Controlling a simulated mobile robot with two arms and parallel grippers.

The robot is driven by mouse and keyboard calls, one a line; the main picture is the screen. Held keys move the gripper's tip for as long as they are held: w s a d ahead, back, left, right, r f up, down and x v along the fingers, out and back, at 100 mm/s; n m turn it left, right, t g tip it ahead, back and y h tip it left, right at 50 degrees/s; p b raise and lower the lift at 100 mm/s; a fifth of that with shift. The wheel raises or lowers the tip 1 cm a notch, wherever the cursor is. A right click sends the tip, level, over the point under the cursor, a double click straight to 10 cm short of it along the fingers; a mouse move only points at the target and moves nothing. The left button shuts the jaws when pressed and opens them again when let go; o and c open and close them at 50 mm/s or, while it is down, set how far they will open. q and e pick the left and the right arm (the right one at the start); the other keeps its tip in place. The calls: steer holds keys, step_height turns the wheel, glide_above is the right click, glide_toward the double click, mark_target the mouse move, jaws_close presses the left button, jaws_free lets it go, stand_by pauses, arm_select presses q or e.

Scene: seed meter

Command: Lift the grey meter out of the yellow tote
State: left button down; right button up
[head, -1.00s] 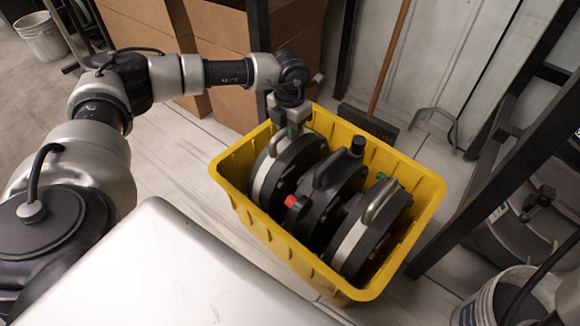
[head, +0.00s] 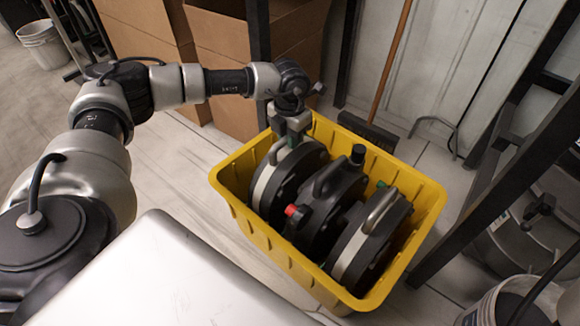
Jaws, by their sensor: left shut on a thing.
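The yellow tote (head: 265,239) stands on the floor at the centre. Three round meters stand on edge side by side in it. The left meter (head: 292,171) is dark with a light grey band and a curved handle. The middle one (head: 330,192) is dark with a red knob and a black cap. The right one (head: 368,236) is dark with a pale band and a grey handle. My left gripper (head: 290,132) is shut at the top of the left meter, by its handle; the fingertips are partly hidden. The meters' lower parts are hidden in the tote. My right gripper is out of view.
Cardboard boxes (head: 226,60) stand behind the tote at the left. A broom (head: 368,125) leans behind it. A dark metal frame (head: 500,190) and a bucket (head: 505,305) are at the right. Bare floor (head: 180,160) lies left of the tote.

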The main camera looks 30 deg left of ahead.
arm_select(q)
steer(key=shift+w+r, duration=0.1)
steer(key=shift+r, duration=0.2)
